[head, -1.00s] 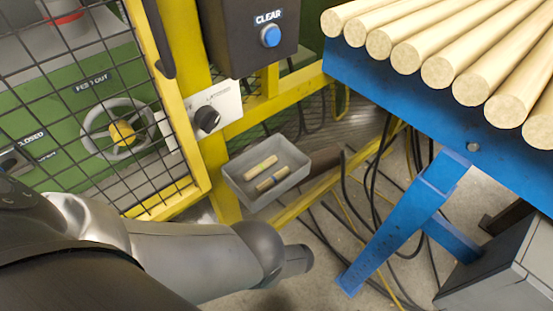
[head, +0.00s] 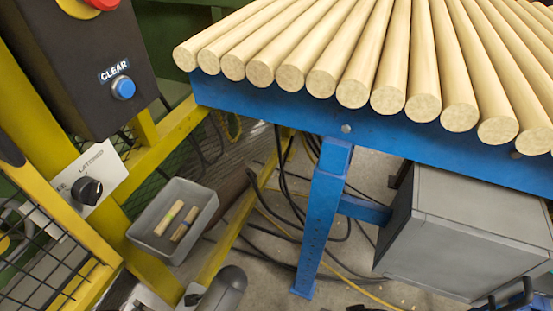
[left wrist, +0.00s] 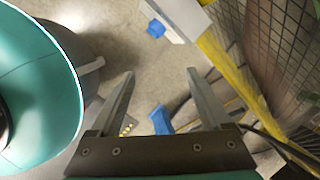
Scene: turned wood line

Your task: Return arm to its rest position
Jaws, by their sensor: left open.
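My left arm (head: 222,290) shows only as a small grey link at the bottom edge of the head view, left of centre. Its gripper is below the head view. In the left wrist view my left gripper (left wrist: 157,100) has its two fingers apart with nothing between them. It hangs in free space above the concrete floor (left wrist: 140,55). My right gripper is not in either view.
A blue table (head: 260,105) bears several wooden rods (head: 345,50). A grey tray (head: 142,235) with two short wooden pieces (head: 175,222) hangs by the yellow frame (head: 160,140). A black box with a blue CLEAR button (head: 123,88), a latch knob (head: 87,190) and a grey cabinet (head: 465,230) are nearby.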

